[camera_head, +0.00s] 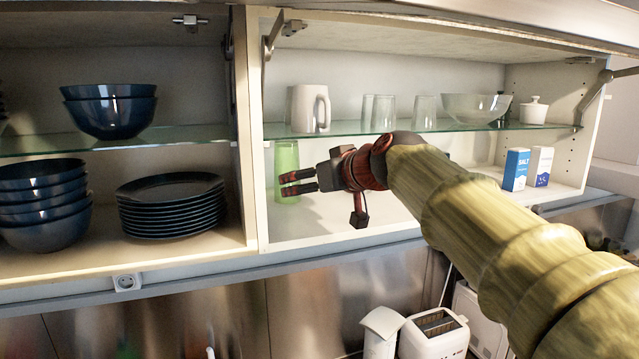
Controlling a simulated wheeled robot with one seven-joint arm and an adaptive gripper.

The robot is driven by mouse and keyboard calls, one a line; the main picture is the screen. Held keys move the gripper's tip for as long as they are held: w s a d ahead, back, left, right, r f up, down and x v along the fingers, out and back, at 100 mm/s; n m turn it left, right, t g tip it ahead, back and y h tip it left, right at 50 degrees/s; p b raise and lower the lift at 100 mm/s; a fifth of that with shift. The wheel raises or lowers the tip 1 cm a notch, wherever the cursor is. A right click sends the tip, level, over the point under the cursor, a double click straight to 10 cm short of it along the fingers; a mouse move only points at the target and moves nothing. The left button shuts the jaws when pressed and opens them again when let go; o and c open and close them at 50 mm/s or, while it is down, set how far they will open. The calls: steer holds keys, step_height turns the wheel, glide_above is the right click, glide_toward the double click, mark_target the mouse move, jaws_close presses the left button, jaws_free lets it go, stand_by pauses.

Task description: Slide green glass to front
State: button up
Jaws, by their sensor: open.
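A tall green glass (287,159) stands upright on the lower shelf of the right cabinet section, near the vertical divider at its left. My gripper (284,184) reaches in from the right, with its two dark, red-marked fingers pointing left. The fingers are apart and empty, and they overlap the lower half of the glass in the picture. I cannot tell whether they touch it or are only in front of it. Part of the glass is hidden behind the fingers.
A glass shelf (350,128) above holds a white mug (308,108), clear glasses and a bowl. The divider (247,130) stands close at the left. Salt boxes (516,169) stand at the right. Dark plates (172,203) and bowls fill the left section. A toaster (434,334) is below.

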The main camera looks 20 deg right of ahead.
mark_target(287, 171)
steer(key=x, duration=0.3)
steer(key=r+p+x, duration=0.1)
steer(key=x, duration=0.2)
steer(key=r+p+x, duration=0.1)
steer(key=x, duration=0.2)
steer(key=shift+w+a, duration=0.2)
steer(key=shift+w, duration=0.45)
steer(key=shift+x, duration=0.75)
steer(key=shift+c, duration=0.2)
steer(key=c, duration=1.5)
